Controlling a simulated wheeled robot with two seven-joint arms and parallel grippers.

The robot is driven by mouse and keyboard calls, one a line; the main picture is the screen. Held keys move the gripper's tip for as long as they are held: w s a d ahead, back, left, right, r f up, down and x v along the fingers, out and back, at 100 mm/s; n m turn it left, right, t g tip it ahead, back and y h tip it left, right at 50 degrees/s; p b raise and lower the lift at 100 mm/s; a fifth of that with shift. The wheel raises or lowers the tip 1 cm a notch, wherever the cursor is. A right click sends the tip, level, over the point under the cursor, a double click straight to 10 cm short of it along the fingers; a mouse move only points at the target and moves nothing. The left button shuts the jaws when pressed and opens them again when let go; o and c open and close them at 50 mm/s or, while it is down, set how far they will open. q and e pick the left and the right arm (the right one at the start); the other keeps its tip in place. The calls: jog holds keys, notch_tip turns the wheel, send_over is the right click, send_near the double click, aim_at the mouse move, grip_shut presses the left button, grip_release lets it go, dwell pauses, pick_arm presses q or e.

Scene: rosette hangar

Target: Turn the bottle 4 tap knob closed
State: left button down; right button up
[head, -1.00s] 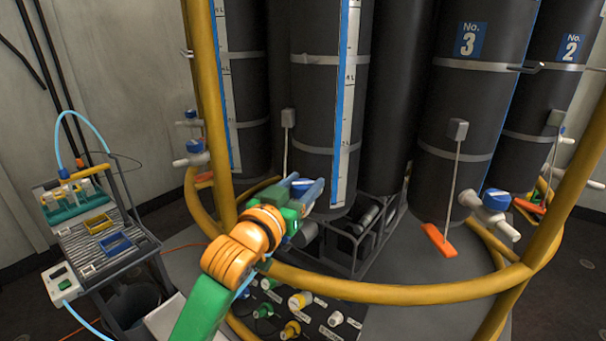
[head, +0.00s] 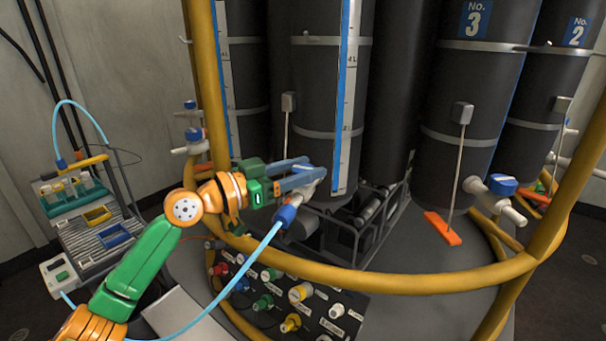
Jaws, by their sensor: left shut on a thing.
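The black bottle in the centre (head: 318,100), with a blue-edged scale strip, shows no number here; by its place beside No. 3 it looks like bottle 4. Its white tap (head: 305,191) sticks out low at its front, partly hidden by my left gripper. My left gripper (head: 312,174), with blue-grey fingers, reaches in from the left and is shut at the tap knob. The fingers cover the knob, so its angle cannot be seen. A light blue hose (head: 252,258) with a dark blue connector (head: 288,214) hangs just below the fingers. My right gripper is not in view.
A yellow ring rail (head: 400,283) and upright post (head: 207,85) surround the bottles. Bottle No. 3 (head: 455,100) has a blue-knobbed tap (head: 502,185). A panel of coloured connectors (head: 285,300) sits low in front. A bench rack (head: 100,225) stands left.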

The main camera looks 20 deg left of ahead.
aim_at(294, 172)
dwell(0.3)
pick_arm(q)
jog(key=shift+c, duration=1.3)
grip_release()
jog(key=shift+s+a+f, duration=0.2)
jog(key=b+v, duration=0.3)
jog(key=v, duration=0.3)
jog(key=shift+s+a+r, duration=0.15)
jog(key=shift+s, duration=0.05)
